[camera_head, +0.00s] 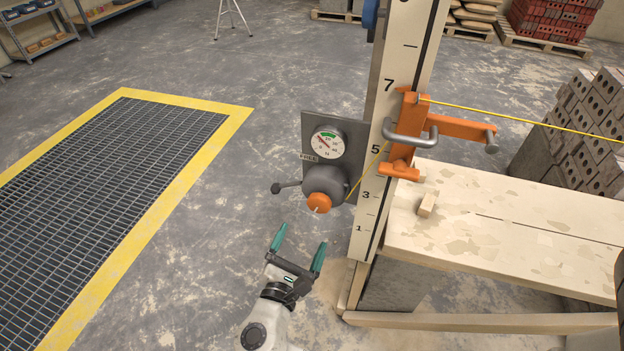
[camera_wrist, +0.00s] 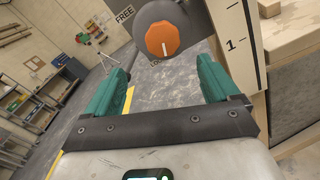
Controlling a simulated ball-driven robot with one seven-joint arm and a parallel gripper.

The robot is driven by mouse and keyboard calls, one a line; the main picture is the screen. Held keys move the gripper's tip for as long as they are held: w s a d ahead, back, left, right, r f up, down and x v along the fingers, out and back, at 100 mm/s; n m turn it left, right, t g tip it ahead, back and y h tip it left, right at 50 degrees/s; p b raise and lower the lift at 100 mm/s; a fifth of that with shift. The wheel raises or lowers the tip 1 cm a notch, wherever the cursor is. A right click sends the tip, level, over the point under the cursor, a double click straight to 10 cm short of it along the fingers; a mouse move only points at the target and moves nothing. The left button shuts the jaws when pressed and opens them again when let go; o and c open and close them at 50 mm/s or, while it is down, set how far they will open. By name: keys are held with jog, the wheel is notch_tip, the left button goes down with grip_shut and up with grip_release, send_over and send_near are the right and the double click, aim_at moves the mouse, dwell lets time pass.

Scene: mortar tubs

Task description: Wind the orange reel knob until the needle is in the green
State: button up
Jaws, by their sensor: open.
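The orange reel knob (camera_head: 319,203) sits on the front of a dark grey reel housing (camera_head: 325,181) on a grey panel. In the wrist view the knob (camera_wrist: 163,39) is an orange polygon with a white line, above and between the fingers. The round gauge (camera_head: 328,142) is above the reel, with a green band at its top; its red needle appears to point to the upper left, outside the green. My gripper (camera_head: 299,251) is open and empty, below and in front of the knob, apart from it. In the wrist view my gripper (camera_wrist: 158,90) shows two green fingers spread wide.
A lever (camera_head: 287,186) juts left from the panel. A numbered post (camera_head: 376,190) stands right of it, with an orange bracket (camera_head: 408,135) and a taut yellow line. A plank bench (camera_head: 500,225) is at right. Open floor lies left, with a yellow-edged grate (camera_head: 236,112).

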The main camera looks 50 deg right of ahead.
aim_at(318, 207)
jog(key=w+d, duration=0.1)
jog(key=d, duration=0.2)
jog(key=w+d+n+p, duration=0.1)
jog(key=d, duration=0.2)
jog(key=w+d+n, duration=0.1)
jog(key=d, duration=0.3)
jog(key=shift+d+p, duration=0.1)
jog(key=shift+p, duration=0.2)
jog(key=shift+c, duration=0.5)
jog(key=c, duration=1)
jog(key=shift+o, duration=0.2)
jog(key=shift+m+b, duration=0.3)
jog(key=shift+b, duration=0.1)
